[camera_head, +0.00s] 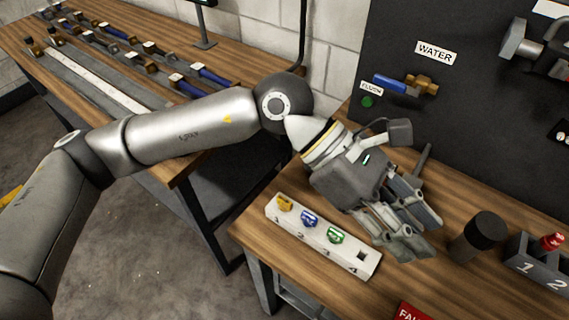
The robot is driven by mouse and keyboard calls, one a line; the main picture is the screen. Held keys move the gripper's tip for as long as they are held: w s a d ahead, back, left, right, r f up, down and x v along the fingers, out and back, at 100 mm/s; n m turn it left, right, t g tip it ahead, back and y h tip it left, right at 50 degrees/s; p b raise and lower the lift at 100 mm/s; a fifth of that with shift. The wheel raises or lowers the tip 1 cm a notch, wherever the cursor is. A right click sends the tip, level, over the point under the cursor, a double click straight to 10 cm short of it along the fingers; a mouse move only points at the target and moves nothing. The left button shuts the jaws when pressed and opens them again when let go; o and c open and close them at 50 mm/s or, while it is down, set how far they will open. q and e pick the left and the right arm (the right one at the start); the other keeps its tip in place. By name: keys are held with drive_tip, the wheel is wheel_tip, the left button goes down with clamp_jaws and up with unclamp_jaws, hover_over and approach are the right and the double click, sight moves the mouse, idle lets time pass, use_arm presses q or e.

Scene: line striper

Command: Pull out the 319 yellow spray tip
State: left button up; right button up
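A white rack (345,256) with numbered slots 1 to 4 lies on the right-hand wooden bench. The yellow spray tip (285,202) sits in slot 1 at the left end. A blue tip (309,219) is in slot 2 and a green tip (336,235) in slot 3. Slot 4 holds no tip and shows a dark square hole. The lettering on the tips is too small to read. My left gripper (416,243) is above the bench, right of the rack and apart from the yellow tip. Its fingers point down and right; their opening is unclear. My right gripper is out of view.
A black cylinder (481,236) stands right of my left gripper. A grey numbered holder (527,267) with a red piece (551,242) is at the right edge. A red sign (412,312) is at the front. A dark panel with a water valve (405,84) rises behind.

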use_arm(q)
drive_tip(key=w+a+f+m+t+y, duration=0.2)
drive_tip(key=w+a+f+t+y, duration=0.2)
drive_tip(key=w+a+f+y, duration=0.3)
drive_tip(key=t+y, duration=0.3)
hover_over(284, 200)
drive_tip(key=shift+f+b, duration=0.25)
drive_tip(key=shift+b, duration=0.15)
wheel_tip(284, 200, down, 5)
drive_tip(key=shift+r+b, duration=0.1)
drive_tip(key=shift+b, duration=0.95)
wheel_tip(284, 200, down, 3)
drive_tip(key=b, duration=0.3)
drive_tip(key=shift+f+b, duration=0.3)
drive_tip(key=shift+b, duration=0.35)
drive_tip(key=shift+b, duration=0.45)
drive_tip(key=shift+c, duration=0.5)
